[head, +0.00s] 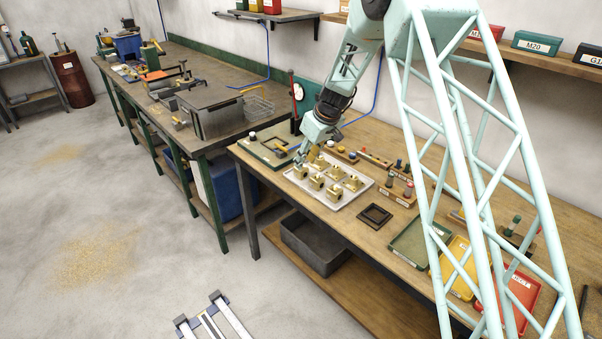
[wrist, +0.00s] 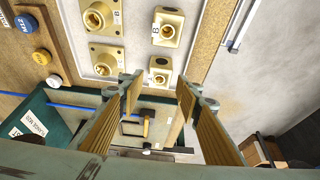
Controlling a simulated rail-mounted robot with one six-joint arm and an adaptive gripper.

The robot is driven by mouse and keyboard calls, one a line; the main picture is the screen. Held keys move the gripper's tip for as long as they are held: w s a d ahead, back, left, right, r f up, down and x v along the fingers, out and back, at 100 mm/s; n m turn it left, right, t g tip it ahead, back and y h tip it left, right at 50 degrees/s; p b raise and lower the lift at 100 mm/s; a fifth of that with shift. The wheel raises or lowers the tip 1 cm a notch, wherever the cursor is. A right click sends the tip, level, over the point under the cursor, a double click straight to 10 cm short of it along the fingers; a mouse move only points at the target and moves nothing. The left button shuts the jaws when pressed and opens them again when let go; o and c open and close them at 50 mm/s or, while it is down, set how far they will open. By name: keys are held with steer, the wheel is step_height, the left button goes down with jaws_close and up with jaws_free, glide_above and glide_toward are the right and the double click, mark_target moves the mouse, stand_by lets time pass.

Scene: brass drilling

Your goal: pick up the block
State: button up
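Several brass blocks with round bosses stand in a pale tray (head: 343,203) on the wooden bench. In the wrist view, two square-flanged brass pieces (wrist: 105,58) are at the left and two narrower blocks are at the right, one farther (wrist: 168,27) and one nearer (wrist: 160,68). Some carry small white "B" labels. My gripper (head: 302,158) is over the tray's far left end in the head view. In the wrist view my gripper (wrist: 158,92) is open, with nothing between its fingers. The nearer narrow block appears just beyond the fingertips; contact cannot be told.
A green board (head: 262,150) lies left of the tray. A black square frame (head: 375,215) and green, yellow and red bins (head: 410,243) are to the right. Wooden racks with small parts (head: 340,155) stand behind the tray. The floor in front is mostly clear.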

mark_target(301, 171)
steer(key=shift+w+a+f, duration=0.15)
steer(key=shift+w+f, duration=0.05)
steer(key=shift+f, duration=0.3)
steer(key=shift+f, duration=0.1)
steer(key=shift+x, duration=2.5)
steer(key=shift+w+a, duration=0.1)
steer(key=shift+a, duration=0.05)
steer(key=shift+c, duration=0.5)
steer(key=c, duration=0.8)
